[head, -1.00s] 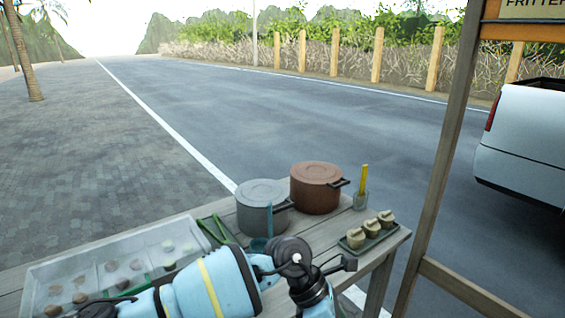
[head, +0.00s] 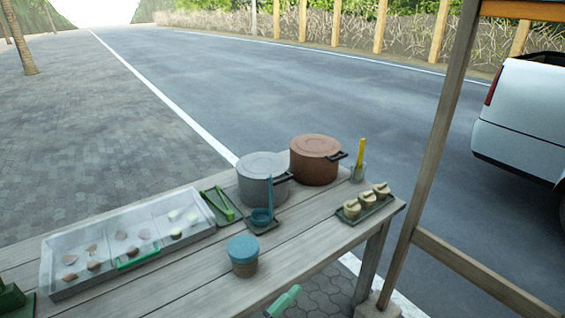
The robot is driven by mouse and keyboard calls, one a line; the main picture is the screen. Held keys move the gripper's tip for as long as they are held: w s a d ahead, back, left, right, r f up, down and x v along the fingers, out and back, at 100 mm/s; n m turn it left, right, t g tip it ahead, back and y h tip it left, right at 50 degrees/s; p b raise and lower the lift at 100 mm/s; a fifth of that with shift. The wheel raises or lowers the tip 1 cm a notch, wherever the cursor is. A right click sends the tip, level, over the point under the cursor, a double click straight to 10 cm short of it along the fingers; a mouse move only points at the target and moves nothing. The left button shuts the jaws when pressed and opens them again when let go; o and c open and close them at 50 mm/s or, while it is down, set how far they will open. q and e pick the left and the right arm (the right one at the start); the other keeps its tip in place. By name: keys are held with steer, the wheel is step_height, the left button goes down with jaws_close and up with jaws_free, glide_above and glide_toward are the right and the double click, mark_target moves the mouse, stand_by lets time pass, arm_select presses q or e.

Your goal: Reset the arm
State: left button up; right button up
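Neither of my grippers shows in the head view, and no part of my arms is clearly visible. The wooden table (head: 200,290) is uncovered where an arm was before. On it stands a jar with a blue lid (head: 243,250) near the front edge.
A grey pot (head: 263,182) and a brown pot (head: 316,162) stand at the back. A sectioned tray (head: 70,292) holds several small pieces at left. A small tray of cups (head: 366,210) and a glass with a yellow stick (head: 357,173) are at right. A wooden post (head: 432,160) rises beyond.

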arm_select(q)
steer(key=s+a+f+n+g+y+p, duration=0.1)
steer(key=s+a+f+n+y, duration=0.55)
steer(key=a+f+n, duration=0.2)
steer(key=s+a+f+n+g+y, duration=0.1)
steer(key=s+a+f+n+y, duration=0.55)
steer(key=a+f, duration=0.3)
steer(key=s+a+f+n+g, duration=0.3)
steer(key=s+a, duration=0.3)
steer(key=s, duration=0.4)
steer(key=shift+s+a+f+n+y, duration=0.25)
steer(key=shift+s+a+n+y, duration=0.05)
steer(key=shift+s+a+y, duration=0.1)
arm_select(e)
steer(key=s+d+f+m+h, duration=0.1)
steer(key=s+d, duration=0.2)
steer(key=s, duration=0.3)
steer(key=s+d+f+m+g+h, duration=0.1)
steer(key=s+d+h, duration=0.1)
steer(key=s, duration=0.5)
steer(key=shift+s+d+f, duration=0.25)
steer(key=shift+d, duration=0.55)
